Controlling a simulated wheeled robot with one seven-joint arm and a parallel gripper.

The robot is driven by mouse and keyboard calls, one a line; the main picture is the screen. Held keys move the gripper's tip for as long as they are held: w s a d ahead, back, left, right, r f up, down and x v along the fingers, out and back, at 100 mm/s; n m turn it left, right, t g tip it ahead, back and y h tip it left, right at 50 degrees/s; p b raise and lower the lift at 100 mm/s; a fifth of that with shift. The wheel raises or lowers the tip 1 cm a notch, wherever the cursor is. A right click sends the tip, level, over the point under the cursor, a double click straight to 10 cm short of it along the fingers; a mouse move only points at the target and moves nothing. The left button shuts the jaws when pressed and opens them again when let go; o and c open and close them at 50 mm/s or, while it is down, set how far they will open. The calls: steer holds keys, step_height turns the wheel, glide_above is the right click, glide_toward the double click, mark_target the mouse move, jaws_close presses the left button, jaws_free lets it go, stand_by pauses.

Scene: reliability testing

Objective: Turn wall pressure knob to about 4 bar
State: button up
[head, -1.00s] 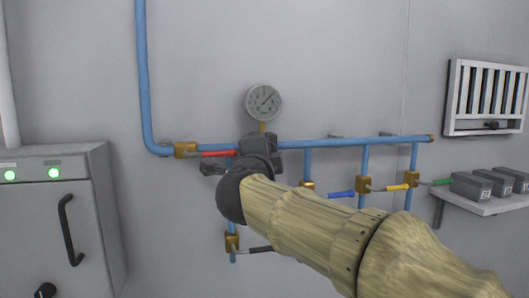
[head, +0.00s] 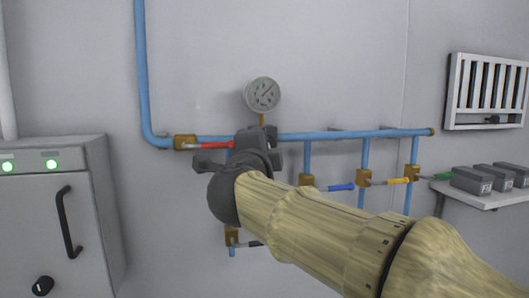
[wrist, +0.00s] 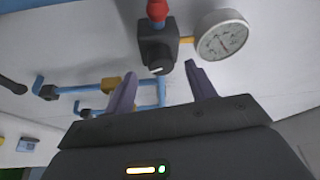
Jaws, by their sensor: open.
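The round pressure gauge (head: 262,94) is on the wall above the blue pipe; it also shows at upper right in the wrist view (wrist: 222,37). Its needle is visible, but the numbers are too small to read. The dark regulator block (wrist: 157,42) beside the gauge carries a knob (wrist: 160,69) with a pale mark, facing my gripper (wrist: 161,72). My gripper is open, with its two purplish fingers to either side of the knob in the picture. I cannot tell whether they touch it. In the head view my wrist and gripper largely hide the knob.
The blue pipe (head: 345,135) has brass valves with red (head: 208,145), blue (head: 338,187), yellow (head: 393,181) and green levers close to my arm. A grey cabinet (head: 95,230) stands at left. A shelf with dark boxes (head: 472,180) is at right, below a wall vent (head: 487,93).

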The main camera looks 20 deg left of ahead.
steer(key=s+d+f+b, duration=0.1)
steer(key=s+b, duration=0.3)
steer(key=s, duration=1)
steer(key=shift+d+b, duration=0.35)
steer(key=shift+d, duration=0.3)
steer(key=shift+w, duration=0.1)
steer(key=w+d+f+n+g+y+b, duration=0.1)
steer(key=w+d+f+n+y, duration=0.15)
steer(key=w+f+n, duration=0.7)
steer(key=w+d+f+n+g, duration=0.1)
steer(key=d+f+g, duration=0.15)
steer(key=f, duration=0.45)
steer(key=w+d+f+n+g+h+b, duration=0.1)
steer(key=w+d+f, duration=0.1)
steer(key=d+f, duration=0.35)
steer(key=w+d+f+n+g, duration=0.1)
steer(key=f, duration=0.7)
steer(key=s+d+f+n+g+h, duration=0.1)
steer(key=s+d+f+g+h, duration=0.1)
steer(key=s+d+f+g, duration=0.3)
steer(key=s+d+f+g+h+b, duration=0.1)
steer(key=s+d+f+g, duration=0.4)
steer(key=s+d+f, duration=0.6)
steer(key=d+f+h, duration=0.1)
steer(key=d+f, duration=0.3)
steer(key=f, duration=0.4)
steer(key=shift+f+n+b, duration=0.25)
steer(key=shift+n+b, duration=0.05)
steer(key=shift+n, duration=0.05)
